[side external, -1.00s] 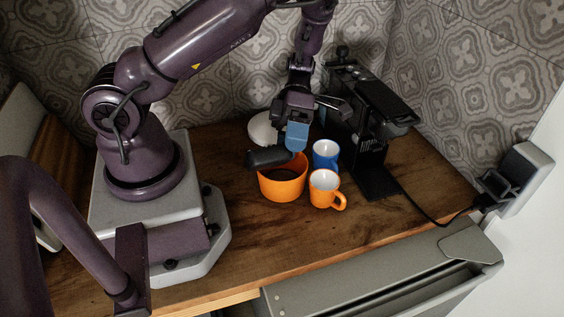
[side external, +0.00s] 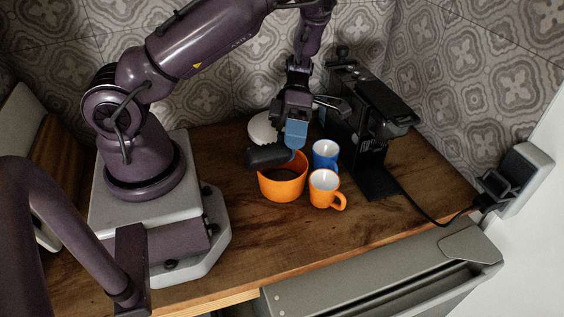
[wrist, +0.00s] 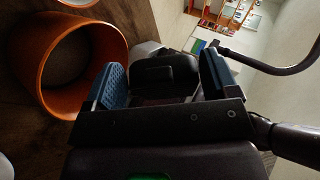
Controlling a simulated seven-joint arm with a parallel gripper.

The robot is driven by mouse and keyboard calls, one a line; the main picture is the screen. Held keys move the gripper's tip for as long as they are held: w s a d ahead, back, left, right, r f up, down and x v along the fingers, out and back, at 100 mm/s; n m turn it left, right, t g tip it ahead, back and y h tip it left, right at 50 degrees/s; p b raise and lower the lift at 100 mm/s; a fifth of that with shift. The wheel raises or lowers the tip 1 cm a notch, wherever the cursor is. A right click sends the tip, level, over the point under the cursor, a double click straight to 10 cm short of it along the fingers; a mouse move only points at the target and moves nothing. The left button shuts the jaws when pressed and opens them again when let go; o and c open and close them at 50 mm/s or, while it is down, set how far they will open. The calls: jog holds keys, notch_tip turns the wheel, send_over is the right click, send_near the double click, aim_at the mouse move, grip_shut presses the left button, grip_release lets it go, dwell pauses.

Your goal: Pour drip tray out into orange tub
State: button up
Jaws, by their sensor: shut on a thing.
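The black drip tray (side external: 267,156) is held by my gripper (side external: 296,134) above the orange tub (side external: 283,188), over its back rim in the side view. My gripper has blue finger pads and is shut on the tray's end. In the wrist view, the tray (wrist: 165,72) sits between the two blue pads of my gripper (wrist: 160,84), and the orange tub (wrist: 52,88) opens to the left of them. The tub's inside looks dark; I cannot tell what it holds. The tray's inner face is hidden in the side view.
A blue mug (side external: 325,154) and an orange mug (side external: 326,190) stand just right of the tub. A black coffee machine (side external: 372,115) stands behind them to the right. A white round item (side external: 262,128) lies behind the tub. The wooden counter (side external: 238,215) is clear in front.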

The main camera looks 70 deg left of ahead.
jog(key=shift+a+r+h, duration=0.1)
jog(key=shift+a+h, duration=0.05)
jog(key=shift+h, duration=0.35)
dwell(1.0)
jog(key=shift+a+f+m+g+h, duration=0.3)
jog(key=shift+f+m+g+h, duration=0.1)
jog(key=shift+f+h, duration=0.35)
dwell(1.4)
jog(key=shift+a+r+m+h, duration=0.15)
jog(key=shift+a+m+h, duration=0.15)
jog(key=shift+h, duration=0.55)
dwell(1.2)
jog(key=shift+a+r+m+g+h, duration=0.3)
jog(key=shift+r+g+h, duration=0.1)
jog(key=shift+r+h, duration=0.4)
dwell(1.5)
